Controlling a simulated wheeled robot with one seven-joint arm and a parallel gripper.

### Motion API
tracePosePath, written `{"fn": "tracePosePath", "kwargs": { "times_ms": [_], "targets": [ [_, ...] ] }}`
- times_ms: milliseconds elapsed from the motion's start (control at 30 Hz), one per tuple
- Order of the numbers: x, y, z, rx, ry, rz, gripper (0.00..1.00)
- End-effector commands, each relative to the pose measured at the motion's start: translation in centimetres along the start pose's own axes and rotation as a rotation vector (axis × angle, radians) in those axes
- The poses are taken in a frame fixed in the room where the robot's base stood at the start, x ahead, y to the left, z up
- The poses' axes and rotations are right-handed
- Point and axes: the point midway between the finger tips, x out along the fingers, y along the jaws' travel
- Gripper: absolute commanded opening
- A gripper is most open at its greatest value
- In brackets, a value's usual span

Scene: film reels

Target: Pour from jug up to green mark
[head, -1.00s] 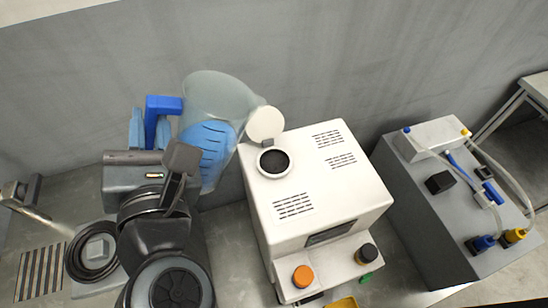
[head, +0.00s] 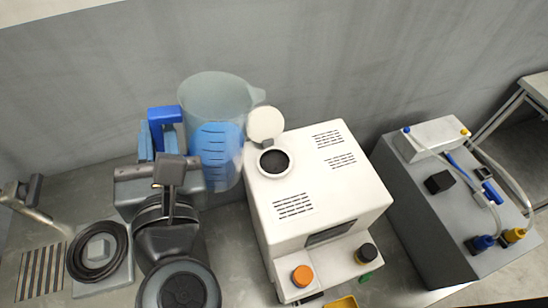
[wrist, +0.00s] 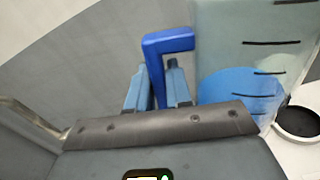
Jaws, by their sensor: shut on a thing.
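My gripper (head: 158,140) is shut on the blue handle (head: 165,114) of a clear jug (head: 218,95). The jug holds blue liquid (head: 216,150) and has dark level marks on its side. It is held up beside the white machine, tilted only slightly, with its spout to the right. In the wrist view the fingers (wrist: 158,88) close around the handle (wrist: 168,42), left of the jug body (wrist: 255,50). The white machine (head: 320,195) has a round dark filler opening (head: 273,161) on top, with its pale round cap (head: 265,123) raised behind it. No green level mark can be made out.
A grey unit (head: 455,215) with blue and yellow connectors stands at the right. A coiled black hose (head: 97,250) lies at the lower left, near a tap (head: 30,200) and a drain grille (head: 40,272). A grey wall is behind.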

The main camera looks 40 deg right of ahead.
Motion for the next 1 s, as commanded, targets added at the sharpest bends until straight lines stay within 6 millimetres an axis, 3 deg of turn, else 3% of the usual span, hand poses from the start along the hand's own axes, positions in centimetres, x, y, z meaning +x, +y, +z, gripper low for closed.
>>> {"fn": "tracePosePath", "kwargs": {
  "times_ms": [1000],
  "targets": [
    [0.0, -1.2, -1.8, -0.201, -0.002, 0.001, 0.00]
  ]
}}
